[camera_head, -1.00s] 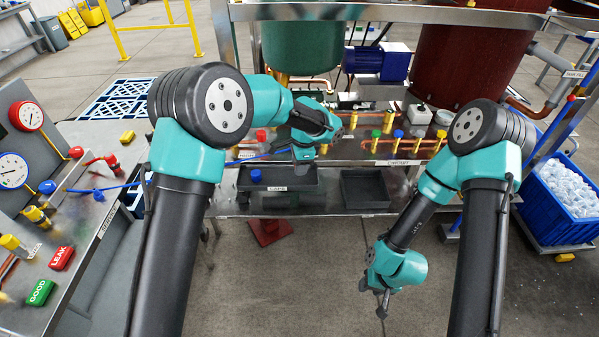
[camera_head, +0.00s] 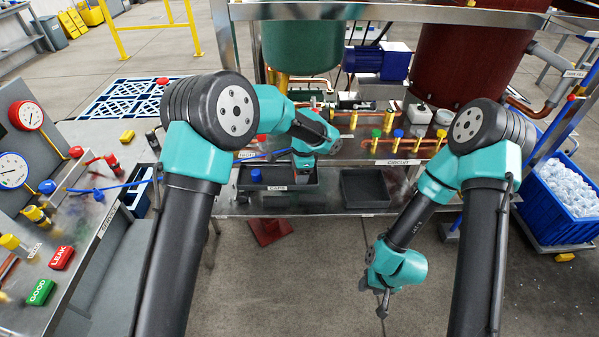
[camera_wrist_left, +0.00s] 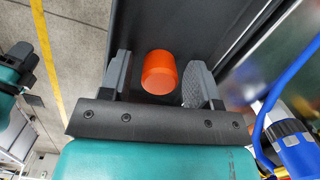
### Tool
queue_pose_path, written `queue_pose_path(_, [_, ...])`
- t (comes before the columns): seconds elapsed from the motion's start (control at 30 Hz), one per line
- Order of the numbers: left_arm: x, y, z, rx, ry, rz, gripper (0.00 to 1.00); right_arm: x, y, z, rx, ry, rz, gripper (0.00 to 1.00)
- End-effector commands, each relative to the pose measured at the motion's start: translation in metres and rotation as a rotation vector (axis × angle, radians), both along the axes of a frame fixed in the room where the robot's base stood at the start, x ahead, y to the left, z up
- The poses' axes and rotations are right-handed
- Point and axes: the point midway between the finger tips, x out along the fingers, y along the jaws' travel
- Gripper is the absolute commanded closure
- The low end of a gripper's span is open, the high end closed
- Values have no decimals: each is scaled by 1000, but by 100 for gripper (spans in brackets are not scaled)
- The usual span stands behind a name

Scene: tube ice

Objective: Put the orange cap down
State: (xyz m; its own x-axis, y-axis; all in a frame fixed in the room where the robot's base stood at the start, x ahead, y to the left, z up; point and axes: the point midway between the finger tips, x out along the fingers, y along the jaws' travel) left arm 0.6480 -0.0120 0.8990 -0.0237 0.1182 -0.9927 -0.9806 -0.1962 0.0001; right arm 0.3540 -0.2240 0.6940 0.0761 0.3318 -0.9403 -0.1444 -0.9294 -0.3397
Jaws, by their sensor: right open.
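The orange cap (camera_wrist_left: 160,72) is between the two fingers of my left gripper (camera_wrist_left: 159,80) in the left wrist view. Dark gaps show on both sides of the cap, so the fingers are open and apart from it. Behind the cap is the dark caps tray (camera_wrist_left: 190,25); I cannot tell if the cap rests on its floor. In the head view my left gripper (camera_head: 304,174) reaches down into the right part of the caps tray (camera_head: 275,189), and the orange cap is hidden there. My right gripper (camera_head: 383,303) is open and empty, low in front of the bench.
A blue cap (camera_head: 256,176) sits in the left part of the caps tray. An empty dark tray (camera_head: 365,190) stands to the right. Brass fittings with green and blue caps (camera_head: 398,134) stand on the shelf behind. A blue crate (camera_head: 555,205) is at the right.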

Motion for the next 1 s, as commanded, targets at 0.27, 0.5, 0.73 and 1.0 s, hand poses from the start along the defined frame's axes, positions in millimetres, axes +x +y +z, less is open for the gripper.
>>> queue_pose_path(0.27, [0,0,1,0,0,0,41,0,0,0,0,0,0,57])
queue_pose_path(0.5, [1,-2,17,-1,-4,0,41,0,0,0,0,0,0,57])
queue_pose_path(0.73, [2,-7,56,-1,-4,1,41,0,0,0,0,0,0,57])
queue_pose_path(1.0, [3,-12,104,0,-3,1,41,0,0,0,0,0,0,57])
